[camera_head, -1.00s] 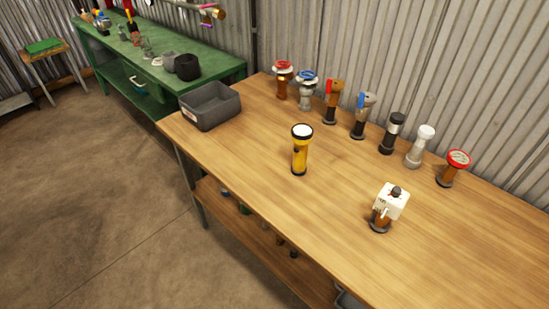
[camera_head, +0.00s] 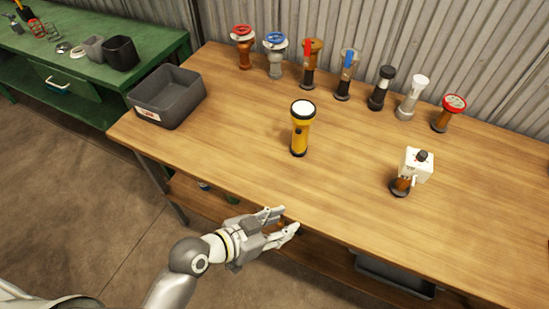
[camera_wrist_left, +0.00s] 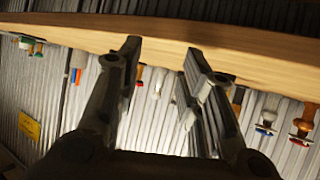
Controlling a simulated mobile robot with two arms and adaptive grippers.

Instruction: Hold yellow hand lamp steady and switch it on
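The yellow hand lamp (camera_head: 301,131) stands upright on the wooden workbench (camera_head: 235,140), its pale lens facing up and its rim and base black. Whether it is lit I cannot tell. My left gripper (camera_head: 290,221) is at the bench's front edge, nearer to me than the lamp and clearly apart from it. Its fingers are spread and empty; they also show open in the left wrist view (camera_wrist_left: 162,58). I cannot make out the lamp in that view. My right gripper is not in view.
A grey bin (camera_head: 168,97) stands at the bench's left end. Several valve-like fittings line the back, including a red-topped one (camera_head: 449,113). A white box-topped fitting (camera_head: 415,165) stands right of the lamp. The bench around the lamp is clear.

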